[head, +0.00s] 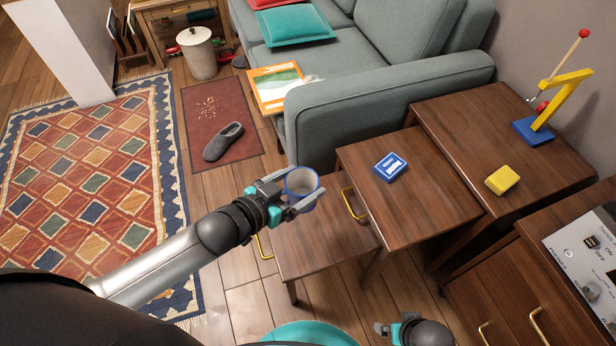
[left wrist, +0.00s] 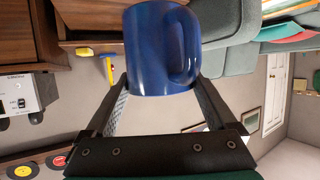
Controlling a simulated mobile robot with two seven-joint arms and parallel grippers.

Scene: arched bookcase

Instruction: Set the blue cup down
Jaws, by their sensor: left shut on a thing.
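The blue cup (head: 301,186) has a white inside and a blue rim in the head view. My left gripper (head: 302,197) is shut on it and holds it near the left end of the stepped wooden tables, beside the lowest tabletop (head: 330,250) and the middle tabletop (head: 425,190). The left wrist view shows the cup (left wrist: 160,50) between the fingers, with its handle on the right side. I cannot tell how high it is above the lowest top. My right gripper (head: 388,330) shows only partly at the bottom edge; its jaws are unclear.
A blue box (head: 390,167) lies on the middle tabletop. A yellow block (head: 502,180) and a yellow-and-blue stand (head: 545,115) are on the highest tabletop (head: 470,125). The grey sofa (head: 390,100) stands behind. The lowest tabletop looks bare.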

